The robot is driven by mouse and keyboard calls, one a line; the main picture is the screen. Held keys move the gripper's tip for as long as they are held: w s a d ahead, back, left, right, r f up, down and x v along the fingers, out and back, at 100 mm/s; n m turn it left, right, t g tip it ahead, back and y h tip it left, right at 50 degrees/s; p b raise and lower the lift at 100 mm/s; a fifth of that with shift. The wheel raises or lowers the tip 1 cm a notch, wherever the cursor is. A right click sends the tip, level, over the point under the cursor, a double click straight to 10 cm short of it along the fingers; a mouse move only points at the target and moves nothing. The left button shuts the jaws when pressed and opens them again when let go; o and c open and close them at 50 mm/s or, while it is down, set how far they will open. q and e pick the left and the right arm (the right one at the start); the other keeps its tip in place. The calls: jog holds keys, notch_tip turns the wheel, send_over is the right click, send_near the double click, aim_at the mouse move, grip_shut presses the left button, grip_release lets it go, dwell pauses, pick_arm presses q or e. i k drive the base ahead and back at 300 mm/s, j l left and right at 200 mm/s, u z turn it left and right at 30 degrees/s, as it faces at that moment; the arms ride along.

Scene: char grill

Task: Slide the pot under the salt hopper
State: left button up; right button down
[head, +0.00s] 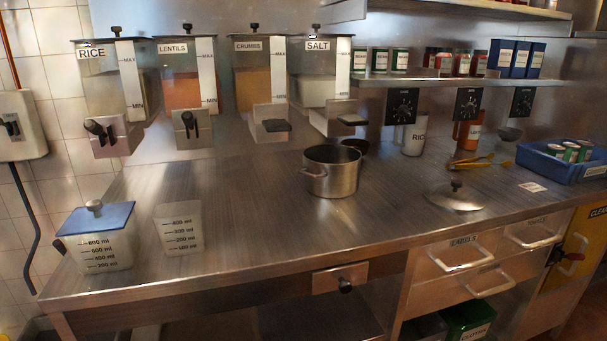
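A steel pot (331,174) stands upright and without a lid on the steel counter. It has small side handles, and its inside looks dark and empty. The pot appears in front of the outlet; I cannot tell how far. A pot lid (455,197) lies on the counter to the right. Neither of my grippers shows in the head view.
Rice (108,87), lentils (188,80) and crumbs (262,75) hoppers hang to the left. A blue-lidded container (97,238) and an open measuring cup (178,229) stand at the counter's left. A dark bowl (355,146) sits behind the pot. A blue tray (562,168) is far right. The counter's front middle is clear.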

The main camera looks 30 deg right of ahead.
aim_at(328, 172)
jog(key=k+l, duration=0.15)
jog(key=l, duration=0.25)
jog(key=k+l, duration=0.15)
jog(key=l, duration=0.2)
jog(key=k+l+u, duration=0.1)
jog(key=l, duration=0.3)
jog(key=k+l, duration=0.25)
jog(key=l, duration=0.15)
